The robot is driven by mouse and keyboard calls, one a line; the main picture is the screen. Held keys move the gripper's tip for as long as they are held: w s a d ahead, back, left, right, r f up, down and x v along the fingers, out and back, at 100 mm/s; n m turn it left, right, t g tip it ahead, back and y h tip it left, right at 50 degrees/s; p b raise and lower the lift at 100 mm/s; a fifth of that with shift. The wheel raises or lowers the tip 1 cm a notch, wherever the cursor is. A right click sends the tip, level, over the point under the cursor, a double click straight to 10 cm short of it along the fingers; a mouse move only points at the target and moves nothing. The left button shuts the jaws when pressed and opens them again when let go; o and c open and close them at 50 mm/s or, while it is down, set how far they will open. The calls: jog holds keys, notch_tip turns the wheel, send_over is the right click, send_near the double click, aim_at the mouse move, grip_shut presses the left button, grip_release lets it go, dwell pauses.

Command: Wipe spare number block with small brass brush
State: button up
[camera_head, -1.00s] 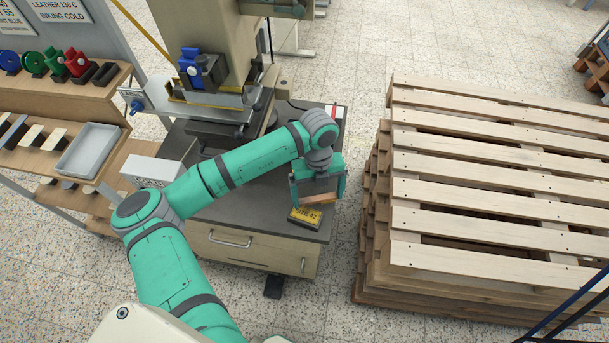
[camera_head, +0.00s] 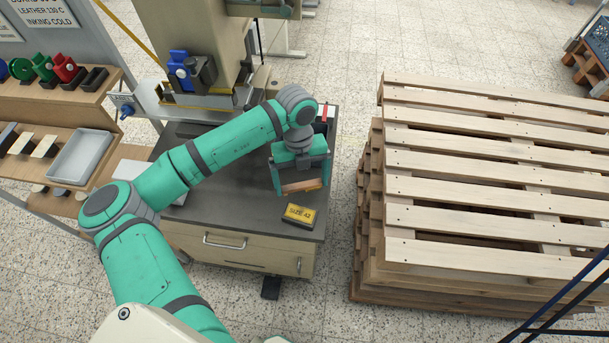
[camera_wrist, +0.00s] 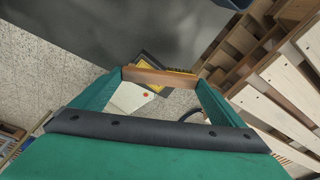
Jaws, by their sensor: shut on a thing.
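The number block (camera_head: 300,214) is a dark block with a yellow face reading "SIZE 42". It lies near the front right corner of the dark bench top, and part of it shows behind the brush in the wrist view (camera_wrist: 153,65). My gripper (camera_head: 300,182) is shut on the small brass brush (camera_head: 302,186), held by its brown wooden body across the fingers. The wrist view shows the wood (camera_wrist: 158,76) between both fingers and a thin strip of brass bristles. The brush is above and behind the block in the head view, apart from it.
The stamping press (camera_head: 205,50) stands at the back of the bench (camera_head: 235,215). A tall pallet stack (camera_head: 470,200) is close on the right. Shelves (camera_head: 40,110) with stamp holders and a grey tray (camera_head: 82,153) are at left. The bench around the block is clear.

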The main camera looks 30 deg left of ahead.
jog(key=shift+r, duration=1.35)
jog(key=shift+w, duration=0.1)
